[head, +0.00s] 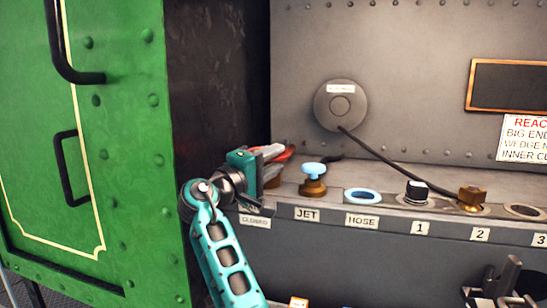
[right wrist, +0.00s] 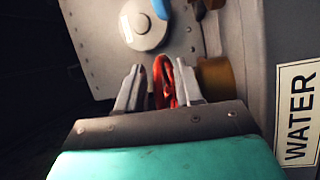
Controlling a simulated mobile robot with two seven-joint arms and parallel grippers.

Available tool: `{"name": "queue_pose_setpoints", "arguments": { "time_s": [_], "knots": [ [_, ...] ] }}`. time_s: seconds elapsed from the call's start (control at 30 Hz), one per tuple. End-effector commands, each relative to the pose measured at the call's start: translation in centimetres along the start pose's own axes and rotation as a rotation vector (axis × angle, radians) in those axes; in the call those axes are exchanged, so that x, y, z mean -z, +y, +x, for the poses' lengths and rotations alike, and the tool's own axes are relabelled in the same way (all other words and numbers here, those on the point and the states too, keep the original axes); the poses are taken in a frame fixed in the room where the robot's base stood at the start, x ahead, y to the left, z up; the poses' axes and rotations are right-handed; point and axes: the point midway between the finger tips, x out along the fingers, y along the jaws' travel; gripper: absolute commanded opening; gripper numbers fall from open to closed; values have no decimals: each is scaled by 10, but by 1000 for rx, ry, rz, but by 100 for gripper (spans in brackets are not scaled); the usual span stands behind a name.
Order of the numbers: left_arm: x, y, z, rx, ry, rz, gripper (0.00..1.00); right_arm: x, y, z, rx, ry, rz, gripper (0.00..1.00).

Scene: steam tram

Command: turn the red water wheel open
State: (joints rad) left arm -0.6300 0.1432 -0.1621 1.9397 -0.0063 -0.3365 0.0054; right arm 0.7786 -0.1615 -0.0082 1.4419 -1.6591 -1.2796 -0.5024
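The red water wheel (head: 286,154) is mostly hidden behind my right gripper (head: 268,154) in the head view, at the left end of the grey ledge. In the right wrist view the wheel (right wrist: 165,84) shows nearly edge-on between the two grey fingers of my right gripper (right wrist: 158,88), beside a brass fitting (right wrist: 214,78). The fingers stand apart around the rim. The right finger is close to the wheel or touching it, and a narrow gap shows at the left finger. My left gripper is not in view.
A blue-topped jet valve (head: 313,180) stands just right of the wheel, then the blue-rimmed hose opening (head: 363,196). A green riveted cabinet (head: 120,140) rises close on the left. A WATER label (right wrist: 300,115) shows in the right wrist view. A round disc with a cable (head: 341,105) is on the back wall.

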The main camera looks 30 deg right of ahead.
Motion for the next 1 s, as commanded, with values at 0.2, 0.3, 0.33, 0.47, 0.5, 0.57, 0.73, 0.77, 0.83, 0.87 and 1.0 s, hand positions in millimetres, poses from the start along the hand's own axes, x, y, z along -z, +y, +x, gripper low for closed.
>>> {"name": "queue_pose_setpoints", "arguments": {
  "time_s": [0.2, 0.3, 0.33, 0.47, 0.5, 0.57, 0.73, 0.77, 0.83, 0.87, 1.0],
  "knots": [
    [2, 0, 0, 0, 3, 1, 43, 0, 0, 5, 1, 0, 1, 36],
    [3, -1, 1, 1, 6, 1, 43, 0, 0, 5, 1, 0, 1, 36],
    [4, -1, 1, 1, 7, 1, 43, 0, 0, 5, 1, 0, 1, 36],
    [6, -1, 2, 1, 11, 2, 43, 0, 0, 4, 0, 0, 0, 24],
    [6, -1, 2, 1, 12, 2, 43, 0, 0, 4, 0, 0, 0, 20],
    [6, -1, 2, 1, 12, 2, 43, 0, 0, 4, 0, 0, 0, 15],
    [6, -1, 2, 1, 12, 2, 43, 0, 0, 4, 1, 0, 0, 0],
    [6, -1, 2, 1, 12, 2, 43, 0, 0, 4, 1, 0, 0, 0],
    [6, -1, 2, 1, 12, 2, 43, 0, -1, 4, 1, 0, -1, 0],
    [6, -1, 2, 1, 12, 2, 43, 0, -1, 4, 1, 0, -1, 0],
    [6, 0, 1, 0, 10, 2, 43, 0, -1, 4, 2, 6, -1, 0]
  ]
}}
